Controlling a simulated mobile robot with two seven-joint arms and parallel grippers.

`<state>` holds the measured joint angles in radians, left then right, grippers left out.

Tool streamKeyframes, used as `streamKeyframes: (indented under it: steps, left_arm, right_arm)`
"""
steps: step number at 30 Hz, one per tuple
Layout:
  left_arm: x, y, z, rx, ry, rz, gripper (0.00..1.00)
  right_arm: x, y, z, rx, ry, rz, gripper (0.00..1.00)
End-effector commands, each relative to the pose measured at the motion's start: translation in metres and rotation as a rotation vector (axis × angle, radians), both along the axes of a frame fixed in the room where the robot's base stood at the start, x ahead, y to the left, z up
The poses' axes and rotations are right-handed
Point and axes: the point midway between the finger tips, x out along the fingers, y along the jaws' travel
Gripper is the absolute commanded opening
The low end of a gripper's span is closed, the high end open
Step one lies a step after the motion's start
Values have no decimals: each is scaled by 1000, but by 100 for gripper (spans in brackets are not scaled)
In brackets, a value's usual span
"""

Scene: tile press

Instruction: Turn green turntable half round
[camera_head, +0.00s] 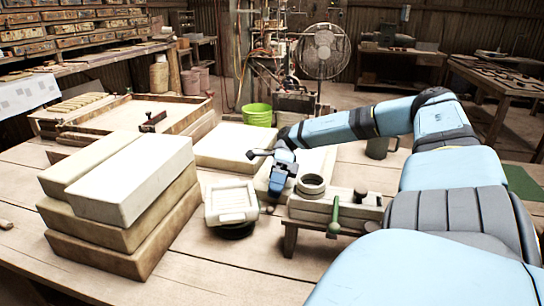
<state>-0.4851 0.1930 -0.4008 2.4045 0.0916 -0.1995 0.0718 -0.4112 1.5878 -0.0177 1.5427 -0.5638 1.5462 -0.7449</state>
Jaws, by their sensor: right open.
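A cream square mould or tile (231,200) with a raised rim sits on a low, dark round base (236,230) on the wooden table. The base looks near black; I cannot tell whether it is the green turntable, and no clearly green turntable shows. My right gripper (274,192) reaches in from the right and points down, just right of the square mould. It is open, and I see nothing held in it. I cannot tell whether its fingers touch anything. My left gripper is out of view.
Stacked cream blocks (130,180) stand left of the mould. A wooden press stand (318,208) with a green-handled lever (335,215) is close on the right. A flat pale slab (236,146) lies behind, near a green bucket (257,114). The front table is clear.

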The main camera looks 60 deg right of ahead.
Motion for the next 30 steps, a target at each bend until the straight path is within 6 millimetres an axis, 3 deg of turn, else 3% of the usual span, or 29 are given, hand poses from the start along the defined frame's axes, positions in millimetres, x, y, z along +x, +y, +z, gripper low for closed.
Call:
streamKeyframes:
  steps: [2, 5, 12, 18, 30]
  left_arm:
    - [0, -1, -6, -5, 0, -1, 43]
    - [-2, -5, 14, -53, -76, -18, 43]
    - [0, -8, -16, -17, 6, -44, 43]
    - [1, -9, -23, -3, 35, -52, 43]
    - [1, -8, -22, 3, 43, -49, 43]
  right_arm:
    - [5, -17, 8, -1, -4, -3, 48]
    - [9, -36, 19, -1, -5, -2, 48]
    - [16, -69, 39, -2, 1, -1, 48]
    - [18, -78, 48, -1, -1, 0, 48]
    - [17, -79, 48, 2, -14, -9, 48]
